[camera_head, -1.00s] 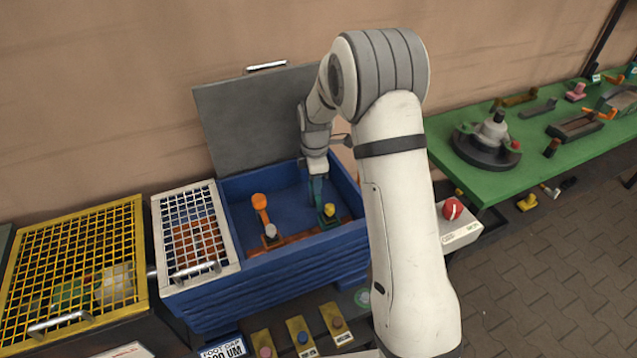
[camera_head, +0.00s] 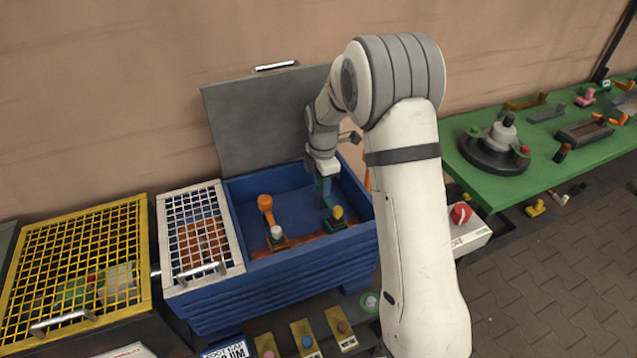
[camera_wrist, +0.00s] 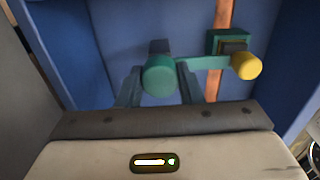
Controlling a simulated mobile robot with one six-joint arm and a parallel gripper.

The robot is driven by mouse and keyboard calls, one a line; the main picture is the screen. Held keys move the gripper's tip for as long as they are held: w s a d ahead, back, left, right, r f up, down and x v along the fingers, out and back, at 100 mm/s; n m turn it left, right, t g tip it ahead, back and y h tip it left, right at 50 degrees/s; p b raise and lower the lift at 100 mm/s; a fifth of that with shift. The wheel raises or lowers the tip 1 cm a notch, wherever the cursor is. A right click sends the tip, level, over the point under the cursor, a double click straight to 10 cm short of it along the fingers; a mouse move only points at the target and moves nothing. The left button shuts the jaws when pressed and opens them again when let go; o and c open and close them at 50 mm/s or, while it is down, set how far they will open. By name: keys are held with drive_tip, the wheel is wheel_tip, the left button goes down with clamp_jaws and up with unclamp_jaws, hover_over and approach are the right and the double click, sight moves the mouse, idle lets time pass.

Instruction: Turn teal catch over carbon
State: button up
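The teal catch (camera_wrist: 203,62) is in the blue box, an arm with a round teal knob (camera_wrist: 160,76) at one end. At its other end is a dark square mount, with a yellow knob (camera_wrist: 246,66) beside it. In the head view the yellow knob (camera_head: 337,213) shows at the box's front right. My gripper (camera_wrist: 159,84) reaches down into the box, one finger on each side of the teal knob. Whether the fingers press on it I cannot tell. My gripper hides part of the catch in the head view. I cannot make out anything marked carbon.
An orange catch (camera_head: 266,207) with a white knob stands left in the blue box (camera_head: 300,268). A grey lid (camera_head: 262,120) stands raised behind. A white grid cover (camera_head: 200,235) and a yellow grid (camera_head: 75,262) lie left. A green table (camera_head: 480,175) is right.

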drive_tip(key=o, duration=0.5)
drive_tip(key=shift+s, duration=0.1)
drive_tip(key=shift+c, duration=0.2)
wheel_tip(320, 180, up, 8)
drive_tip(key=shift+f+b, duration=0.1)
drive_tip(key=shift+b, duration=0.25)
